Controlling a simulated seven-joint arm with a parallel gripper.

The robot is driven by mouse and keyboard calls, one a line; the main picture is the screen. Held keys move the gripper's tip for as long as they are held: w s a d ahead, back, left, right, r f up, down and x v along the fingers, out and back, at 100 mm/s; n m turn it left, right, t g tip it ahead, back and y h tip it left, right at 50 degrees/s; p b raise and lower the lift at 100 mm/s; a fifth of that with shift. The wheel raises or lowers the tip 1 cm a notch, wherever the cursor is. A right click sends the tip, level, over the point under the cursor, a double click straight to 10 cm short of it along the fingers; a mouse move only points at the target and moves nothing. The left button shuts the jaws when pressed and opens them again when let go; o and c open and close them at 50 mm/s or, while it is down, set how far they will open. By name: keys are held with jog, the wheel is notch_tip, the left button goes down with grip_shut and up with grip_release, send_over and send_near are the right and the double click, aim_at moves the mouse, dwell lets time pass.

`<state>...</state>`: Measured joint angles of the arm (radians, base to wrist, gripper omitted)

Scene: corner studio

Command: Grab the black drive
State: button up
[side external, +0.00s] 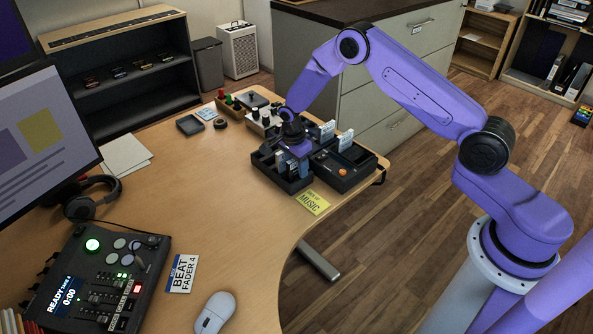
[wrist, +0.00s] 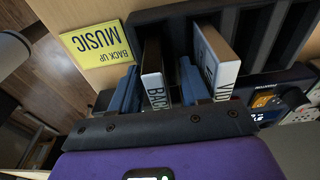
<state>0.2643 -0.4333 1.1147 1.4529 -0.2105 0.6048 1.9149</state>
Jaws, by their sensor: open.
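A black drive (wrist: 153,58) with a white end label reading "BACK", partly cut off, stands upright in a dark slotted rack (wrist: 262,28) in the wrist view. My gripper (wrist: 158,88) is open, with one blue finger on each side of this drive. I cannot tell whether either finger touches it. A second drive (wrist: 217,62), labelled "VID", stands just right of the right finger. In the side view my gripper (side external: 293,152) is low over the black rack (side external: 291,184), and the drive there is mostly hidden.
A yellow card (side external: 313,202) reading "BACK UP MUSIC" lies by the rack. A control box (side external: 262,123) with knobs stands behind. The desk's middle is clear.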

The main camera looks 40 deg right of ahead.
grip_shut()
jog(key=shift+r, duration=0.1)
